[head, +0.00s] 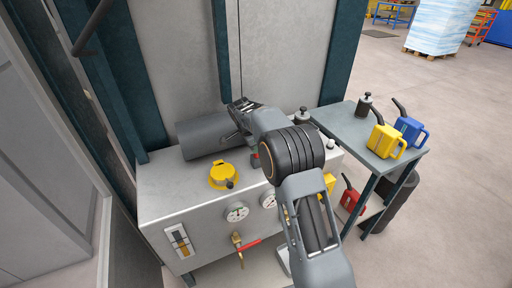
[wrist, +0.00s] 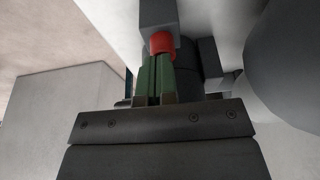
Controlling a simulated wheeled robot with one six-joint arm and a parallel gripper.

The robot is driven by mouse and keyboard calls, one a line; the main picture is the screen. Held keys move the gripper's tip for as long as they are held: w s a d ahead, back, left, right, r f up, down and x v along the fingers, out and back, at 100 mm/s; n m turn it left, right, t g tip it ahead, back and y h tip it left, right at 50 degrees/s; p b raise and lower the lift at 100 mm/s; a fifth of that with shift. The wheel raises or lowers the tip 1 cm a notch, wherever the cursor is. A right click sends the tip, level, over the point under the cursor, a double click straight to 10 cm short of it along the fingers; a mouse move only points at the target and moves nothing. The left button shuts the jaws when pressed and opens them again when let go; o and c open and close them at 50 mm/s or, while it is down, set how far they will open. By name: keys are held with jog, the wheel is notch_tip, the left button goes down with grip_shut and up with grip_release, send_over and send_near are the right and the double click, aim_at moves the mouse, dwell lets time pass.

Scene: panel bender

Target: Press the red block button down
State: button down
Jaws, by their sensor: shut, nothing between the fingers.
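The red block button (wrist: 161,43) is a short red cylinder on a dark grey block (wrist: 157,14) in the wrist view. My gripper (wrist: 158,58) has its two green fingers shut together with nothing between them. The fingertips reach the lower edge of the button in the picture; I cannot tell whether they touch it or how far it is pressed. In the head view a small red patch (head: 256,161), apparently the button, shows beside my arm above the grey tank. My arm covers most of that area, and the fingertips are not clear there.
The grey tank (head: 165,195) carries a yellow cap (head: 223,175), gauges (head: 237,212) and a red-handled valve (head: 249,246). A dark cylinder (head: 200,138) lies behind. A side table (head: 350,128) with yellow (head: 384,140) and blue cans (head: 411,130) stands right. Open floor lies beyond.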

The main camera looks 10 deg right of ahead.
notch_tip(320, 180, down, 2)
jog(key=shift+f+b, duration=0.25)
jog(key=shift+b, duration=0.85)
jog(key=shift+s+r, duration=0.1)
notch_tip(320, 180, up, 5)
jog(key=p, duration=0.3)
jog(key=shift+p, duration=0.35)
jog(key=b+v, duration=0.1)
jog(key=v, duration=0.8)
jog(key=shift+r, duration=0.15)
jog(key=shift+a, duration=0.15)
